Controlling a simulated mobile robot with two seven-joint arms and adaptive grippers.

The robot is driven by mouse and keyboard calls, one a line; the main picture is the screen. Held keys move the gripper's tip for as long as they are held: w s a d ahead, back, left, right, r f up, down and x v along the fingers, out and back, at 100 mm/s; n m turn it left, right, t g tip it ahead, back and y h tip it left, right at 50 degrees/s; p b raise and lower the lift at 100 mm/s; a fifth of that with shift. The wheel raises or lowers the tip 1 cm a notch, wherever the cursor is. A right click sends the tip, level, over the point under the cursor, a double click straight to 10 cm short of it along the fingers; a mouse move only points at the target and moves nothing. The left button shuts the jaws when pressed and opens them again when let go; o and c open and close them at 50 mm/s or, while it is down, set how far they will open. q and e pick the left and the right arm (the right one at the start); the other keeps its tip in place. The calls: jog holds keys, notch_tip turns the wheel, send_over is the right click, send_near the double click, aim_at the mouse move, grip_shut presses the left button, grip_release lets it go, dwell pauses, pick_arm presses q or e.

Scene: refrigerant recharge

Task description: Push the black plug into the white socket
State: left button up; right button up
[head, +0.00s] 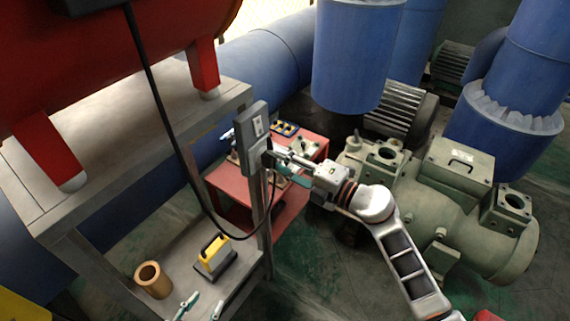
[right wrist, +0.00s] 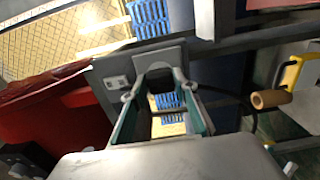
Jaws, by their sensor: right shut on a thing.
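The white socket (head: 258,127) is on the front of a grey box (head: 244,138) on a post of the metal rack. It also shows in the right wrist view (right wrist: 116,82), left of my fingers. My right gripper (head: 276,157) is shut on the black plug (head: 267,158), just below and right of the socket. The plug is apart from the socket opening as far as I can see; in the wrist view it is mostly hidden. My left gripper (head: 201,309) shows only its fingertips at the bottom edge, spread apart and empty.
A black cable (head: 168,130) hangs in a loop from above to the plug. A yellow-black device (head: 215,255) and a copper-coloured cylinder (head: 152,280) stand on the lower shelf. A red cart (head: 233,183) stands behind the post, and a green compressor (head: 450,200) is at right.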

dwell(0.9)
jog(key=shift+p, duration=0.3)
jog(key=shift+p, duration=0.6)
dwell(1.5)
jog(key=shift+w+a, duration=0.3)
jog(key=shift+a, duration=0.05)
dwell(0.4)
jog(key=o, duration=1.1)
jog(key=v, duration=1.2)
